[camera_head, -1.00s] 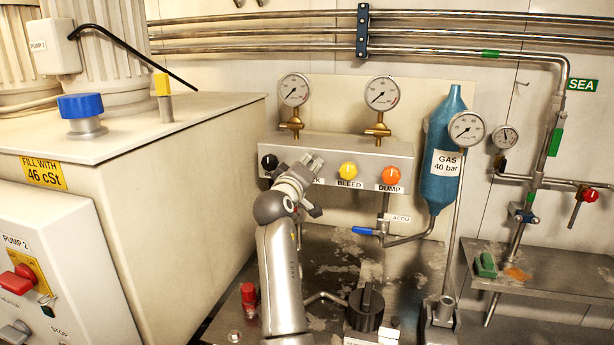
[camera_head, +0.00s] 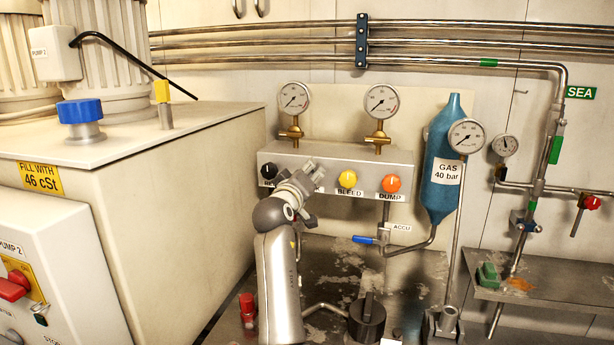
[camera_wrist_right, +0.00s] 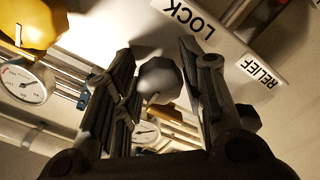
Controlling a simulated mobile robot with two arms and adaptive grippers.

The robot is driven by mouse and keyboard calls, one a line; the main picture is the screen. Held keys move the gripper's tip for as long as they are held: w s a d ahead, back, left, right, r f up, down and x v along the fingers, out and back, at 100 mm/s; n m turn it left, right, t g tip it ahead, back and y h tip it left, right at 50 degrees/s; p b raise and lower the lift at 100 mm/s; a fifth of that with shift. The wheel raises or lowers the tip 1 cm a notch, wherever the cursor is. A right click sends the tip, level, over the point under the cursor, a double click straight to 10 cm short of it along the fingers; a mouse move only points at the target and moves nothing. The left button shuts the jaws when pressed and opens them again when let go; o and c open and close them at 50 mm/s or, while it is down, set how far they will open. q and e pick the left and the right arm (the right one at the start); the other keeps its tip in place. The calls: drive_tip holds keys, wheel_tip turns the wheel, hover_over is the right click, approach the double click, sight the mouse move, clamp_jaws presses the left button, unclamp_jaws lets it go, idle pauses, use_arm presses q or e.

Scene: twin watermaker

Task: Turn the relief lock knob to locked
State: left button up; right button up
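The grey valve panel (camera_head: 335,160) carries a row of knobs under two gauges. In the right wrist view a dark grey rounded knob (camera_wrist_right: 160,79) sits by the LOCK label (camera_wrist_right: 188,17), with the RELIEF label (camera_wrist_right: 259,72) to its right. My right gripper (camera_head: 312,192) is in front of the panel in the head view and hides the lock knob there. Its fingers (camera_wrist_right: 158,88) are open on either side of the knob, with gaps visible; I see no clear contact. My left gripper is not in view.
A black knob (camera_head: 269,170) is left of the gripper, and the yellow BLEED knob (camera_head: 347,179) is close on its right. The orange DUMP knob (camera_head: 391,183) and blue gas bottle (camera_head: 438,195) are farther right. A large beige tank (camera_head: 180,200) stands left.

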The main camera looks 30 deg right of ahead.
drive_tip(key=shift+o, duration=1)
drive_tip(key=shift+r, duration=0.15)
drive_tip(key=r, duration=0.7)
drive_tip(key=shift+w+d, duration=0.1)
drive_tip(key=shift+w, duration=0.3)
drive_tip(key=r, duration=0.1)
drive_tip(key=s+r, duration=0.1)
drive_tip(key=shift+r, duration=0.35)
drive_tip(key=shift+s+a+r, duration=0.15)
drive_tip(key=shift+a+r, duration=0.05)
drive_tip(key=shift+r, duration=0.05)
drive_tip(key=shift+w+d+f, duration=0.15)
drive_tip(key=shift+w+f, duration=0.15)
drive_tip(key=shift+w, duration=0.1)
drive_tip(key=shift+s+r, duration=0.1)
drive_tip(key=shift+s, duration=0.1)
